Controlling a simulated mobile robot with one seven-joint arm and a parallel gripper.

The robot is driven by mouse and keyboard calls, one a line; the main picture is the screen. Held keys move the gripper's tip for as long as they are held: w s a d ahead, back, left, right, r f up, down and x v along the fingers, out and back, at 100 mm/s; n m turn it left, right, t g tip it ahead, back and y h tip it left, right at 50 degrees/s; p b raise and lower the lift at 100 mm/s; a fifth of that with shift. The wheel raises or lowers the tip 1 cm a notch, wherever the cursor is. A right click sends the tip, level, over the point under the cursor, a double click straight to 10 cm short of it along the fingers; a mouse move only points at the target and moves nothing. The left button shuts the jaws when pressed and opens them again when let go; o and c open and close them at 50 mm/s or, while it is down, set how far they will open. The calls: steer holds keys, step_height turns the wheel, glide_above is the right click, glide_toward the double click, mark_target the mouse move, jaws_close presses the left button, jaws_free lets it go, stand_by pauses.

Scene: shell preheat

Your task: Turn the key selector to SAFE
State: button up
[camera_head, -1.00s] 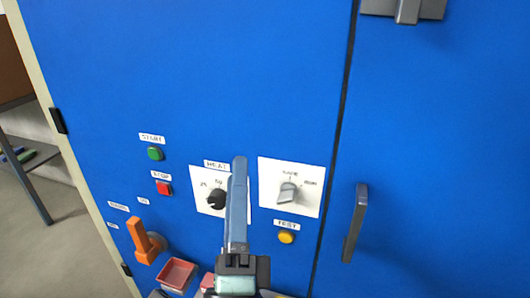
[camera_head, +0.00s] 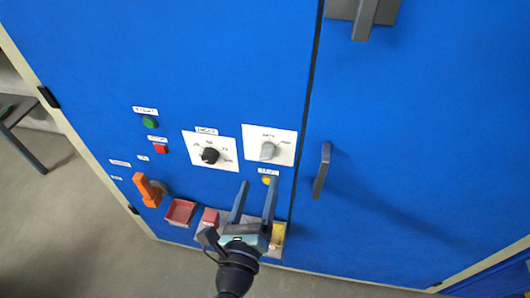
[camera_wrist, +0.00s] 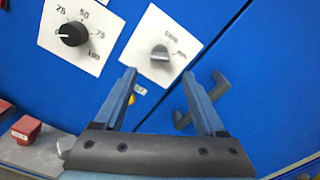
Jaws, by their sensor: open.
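The key selector is a grey knob (camera_head: 267,151) on a white plate (camera_head: 284,136) on the blue cabinet front. In the head view its plate lettering is too small to read. The wrist view shows the same grey knob (camera_wrist: 160,55) ahead of the fingers, with blurred labels to its upper right. My gripper (camera_head: 257,184) is open and empty, below the plate in the head view. In the wrist view my gripper (camera_wrist: 158,76) has its two fingers spread, the left tip below the knob and the right tip to its right. Neither finger touches the knob.
A black heat dial (camera_head: 210,155) sits left of the selector. A yellow button (camera_head: 266,180) is just below it, close to my fingers. A dark door handle (camera_head: 322,170) stands out on the right. An orange lever (camera_head: 148,190) and a red tray (camera_head: 180,212) are lower left.

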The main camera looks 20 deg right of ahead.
mark_target(265, 160)
steer(key=x, duration=0.8)
steer(key=shift+w+d, duration=0.25)
jaws_close()
